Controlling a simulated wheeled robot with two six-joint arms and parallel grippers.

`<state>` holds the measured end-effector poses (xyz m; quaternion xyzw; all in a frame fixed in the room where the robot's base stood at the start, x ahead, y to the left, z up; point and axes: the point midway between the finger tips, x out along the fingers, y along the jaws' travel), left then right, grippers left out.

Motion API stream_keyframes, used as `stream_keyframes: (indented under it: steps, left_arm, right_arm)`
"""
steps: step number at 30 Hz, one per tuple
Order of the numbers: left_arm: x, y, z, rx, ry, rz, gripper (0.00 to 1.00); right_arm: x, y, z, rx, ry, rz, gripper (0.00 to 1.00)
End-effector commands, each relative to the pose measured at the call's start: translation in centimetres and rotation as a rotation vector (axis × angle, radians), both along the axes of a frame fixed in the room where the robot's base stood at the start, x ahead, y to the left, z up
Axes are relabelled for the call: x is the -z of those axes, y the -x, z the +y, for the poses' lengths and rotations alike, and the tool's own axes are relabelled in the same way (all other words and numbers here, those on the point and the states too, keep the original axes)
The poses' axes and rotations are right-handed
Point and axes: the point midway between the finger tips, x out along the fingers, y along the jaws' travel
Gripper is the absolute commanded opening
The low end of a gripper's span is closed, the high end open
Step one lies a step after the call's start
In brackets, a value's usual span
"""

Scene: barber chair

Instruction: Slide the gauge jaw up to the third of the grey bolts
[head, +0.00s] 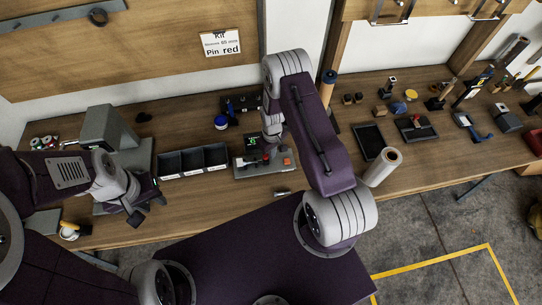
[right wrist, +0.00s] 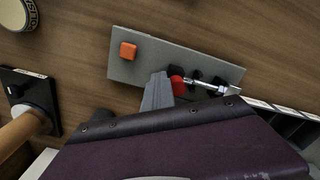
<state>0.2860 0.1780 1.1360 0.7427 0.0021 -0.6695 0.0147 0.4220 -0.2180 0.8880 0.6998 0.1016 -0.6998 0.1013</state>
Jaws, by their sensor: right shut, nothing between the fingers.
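The gauge is a flat grey plate (head: 241,170) on the bench, with an orange button (head: 288,161), a red part and a small dark display with green figures. The right wrist view shows the plate (right wrist: 205,68), the orange button (right wrist: 128,51), the red knob (right wrist: 177,84), black jaw parts and a silver rod or bolt (right wrist: 212,88). My right gripper (right wrist: 157,92) is shut and empty, its tip over the plate beside the red knob. A small silver piece (head: 283,193), perhaps a bolt, lies in front of the plate. My left gripper (head: 147,208) is open and empty near the bench's front edge.
A dark three-compartment bin (head: 193,174) stands left of the plate; its contents cannot be made out. A grey machine (head: 110,135) stands further left. A white roll (head: 383,166) and a black tray (head: 369,141) are on the right. Bare bench lies in front of the bin.

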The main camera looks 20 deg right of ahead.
Motion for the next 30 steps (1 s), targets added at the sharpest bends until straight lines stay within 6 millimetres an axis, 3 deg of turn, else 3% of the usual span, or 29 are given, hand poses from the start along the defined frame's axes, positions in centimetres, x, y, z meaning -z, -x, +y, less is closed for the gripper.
stream_keyframes:
  steps: [15, 30]
  left_arm:
    - [-0.2, 0.0, 0.0, 0.000, 0.000, 0.000, 0.32]
    - [-4.7, 0.0, 0.0, 0.000, 0.000, 0.000, 0.32]
  right_arm:
    - [-0.3, 0.2, -1.2, 0.000, 0.000, -0.001, 0.00]
    - [-6.3, 0.2, -1.2, 0.000, 0.000, -0.001, 0.00]
